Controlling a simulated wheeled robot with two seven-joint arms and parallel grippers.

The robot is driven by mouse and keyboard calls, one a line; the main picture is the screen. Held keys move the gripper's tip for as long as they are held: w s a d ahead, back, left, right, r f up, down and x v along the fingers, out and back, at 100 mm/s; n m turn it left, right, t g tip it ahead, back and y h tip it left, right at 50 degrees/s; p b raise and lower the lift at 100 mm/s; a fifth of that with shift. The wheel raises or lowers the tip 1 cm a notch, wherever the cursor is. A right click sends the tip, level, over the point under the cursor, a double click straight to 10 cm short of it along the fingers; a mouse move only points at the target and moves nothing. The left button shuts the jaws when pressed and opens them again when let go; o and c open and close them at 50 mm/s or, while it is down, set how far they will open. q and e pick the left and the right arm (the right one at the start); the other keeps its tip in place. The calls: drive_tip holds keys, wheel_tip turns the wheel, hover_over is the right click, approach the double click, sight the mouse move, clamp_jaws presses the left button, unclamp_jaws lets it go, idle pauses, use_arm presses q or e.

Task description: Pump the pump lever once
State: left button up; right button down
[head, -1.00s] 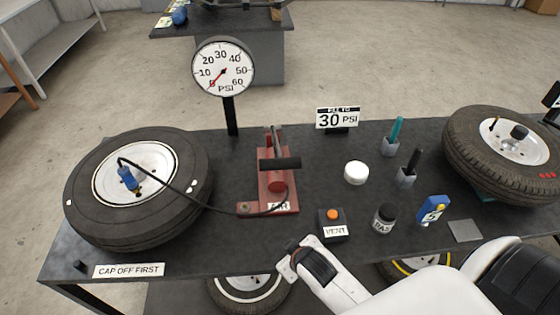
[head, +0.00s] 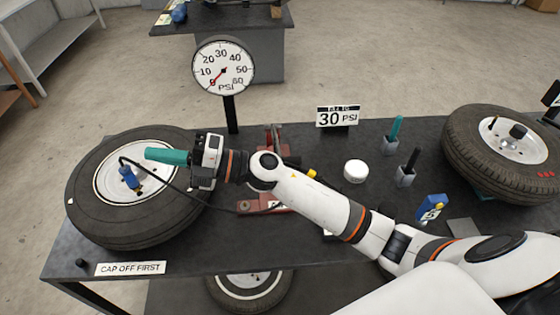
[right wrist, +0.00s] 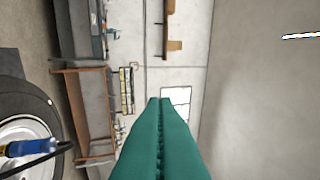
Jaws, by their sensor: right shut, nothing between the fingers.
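The red pump (head: 277,150) stands on the dark table, mostly hidden behind my right arm; its black lever handle is covered. My right gripper (head: 150,155) has teal fingers pressed together with nothing between them. It points left over the left tire (head: 92,222), above the wheel and close to the blue hose chuck (head: 130,178). The teal fingers also show together in the right wrist view (right wrist: 160,140). The round gauge (head: 223,67) behind the pump has its red needle near 0. My left gripper is not in view.
Another tire (head: 500,150) is at the right. A black hose crosses from the left tire toward the pump. The "CAP OFF FIRST" label (head: 130,268) is at the front edge.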

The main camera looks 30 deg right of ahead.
drive_tip(key=s+a+f+n+g+h, duration=0.1)
drive_tip(key=s+a+n+g, duration=0.1)
drive_tip(key=n+g, duration=0.55)
drive_tip(key=n+g+h, duration=0.3)
drive_tip(key=n+h, duration=0.1)
drive_tip(key=h, duration=1.5)
hover_over(277, 151)
drive_tip(key=s+a, duration=0.2)
drive_tip(key=s, duration=0.2)
drive_tip(key=f, duration=0.2)
drive_tip(key=shift+w+a+f+t+p, duration=0.2)
drive_tip(key=shift+f+t+p, duration=0.05)
drive_tip(key=shift+f+p, duration=0.15)
drive_tip(key=shift+f, duration=0.1)
drive_tip(key=shift+s+d+f+b, duration=0.1)
drive_tip(key=shift+s+f+b, duration=0.1)
drive_tip(key=shift+f+b, duration=1.15)
drive_tip(key=shift+s+f+b, duration=0.15)
drive_tip(key=shift+f+b, duration=0.45)
drive_tip(key=shift+f, duration=1.45)
